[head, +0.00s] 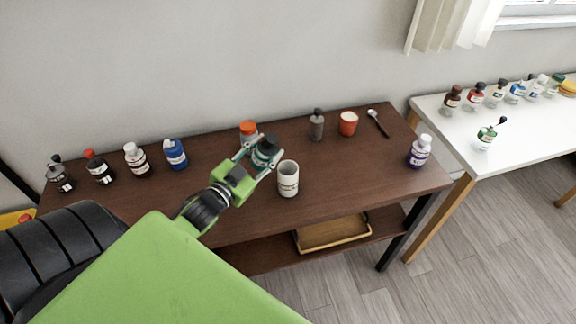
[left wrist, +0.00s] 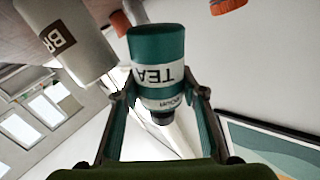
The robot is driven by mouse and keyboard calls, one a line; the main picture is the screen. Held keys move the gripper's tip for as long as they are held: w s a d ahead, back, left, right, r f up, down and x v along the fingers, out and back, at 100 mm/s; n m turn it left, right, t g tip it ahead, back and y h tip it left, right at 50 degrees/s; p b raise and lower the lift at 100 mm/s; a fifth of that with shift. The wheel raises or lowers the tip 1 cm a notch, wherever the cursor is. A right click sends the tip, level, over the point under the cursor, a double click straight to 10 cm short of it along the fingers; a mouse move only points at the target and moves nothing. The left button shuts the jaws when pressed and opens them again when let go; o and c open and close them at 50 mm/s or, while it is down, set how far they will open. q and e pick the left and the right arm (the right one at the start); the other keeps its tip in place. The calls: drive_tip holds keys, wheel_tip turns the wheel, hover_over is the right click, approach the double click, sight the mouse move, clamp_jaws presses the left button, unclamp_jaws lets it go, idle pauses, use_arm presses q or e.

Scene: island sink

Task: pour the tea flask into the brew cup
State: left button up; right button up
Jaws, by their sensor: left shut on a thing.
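The tea flask (head: 266,148) is teal with a dark cap, and its white TEA label shows in the left wrist view (left wrist: 157,76). My left gripper (head: 258,156) is shut on the flask, with one finger on each side of it. In the head view the flask looks about upright, cap up. I cannot tell whether it is clear of the table. The brew cup (head: 288,180) is whitish with a dark label and stands just right of and nearer than the flask. Part of its lettering shows in the left wrist view (left wrist: 75,42). My right gripper is not in view.
An orange-topped container (head: 248,130) stands just behind the flask. Several bottles, including a blue one (head: 175,154), stand to the left. A grey bottle (head: 317,125), a red cup (head: 348,123), a spoon (head: 378,122) and a purple bottle (head: 418,152) stand or lie to the right.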

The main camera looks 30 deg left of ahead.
sight(276, 151)
use_arm(q)
drive_tip(key=shift+w+d+r+m+p, duration=0.15)
drive_tip(key=shift+d+r+m, duration=0.15)
drive_tip(key=shift+r, duration=0.15)
drive_tip(key=shift+s+d+r+m+p, duration=0.1)
drive_tip(key=shift+d+r+m+p, duration=0.1)
drive_tip(key=shift+r+m, duration=0.15)
drive_tip(key=shift+w+d, duration=0.1)
drive_tip(key=shift+d, duration=0.05)
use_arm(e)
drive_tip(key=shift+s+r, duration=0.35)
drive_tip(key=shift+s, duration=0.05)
use_arm(q)
drive_tip(key=shift+w+d+r+m, duration=0.1)
drive_tip(key=shift+d+r+m, duration=0.15)
drive_tip(key=shift+d+m, duration=0.4)
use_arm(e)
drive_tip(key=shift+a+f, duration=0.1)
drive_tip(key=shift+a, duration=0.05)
use_arm(q)
drive_tip(key=shift+d+r+m+g+y+b, duration=0.1)
drive_tip(key=shift+r+m+g+y+b, duration=0.15)
drive_tip(key=shift+m, duration=0.35)
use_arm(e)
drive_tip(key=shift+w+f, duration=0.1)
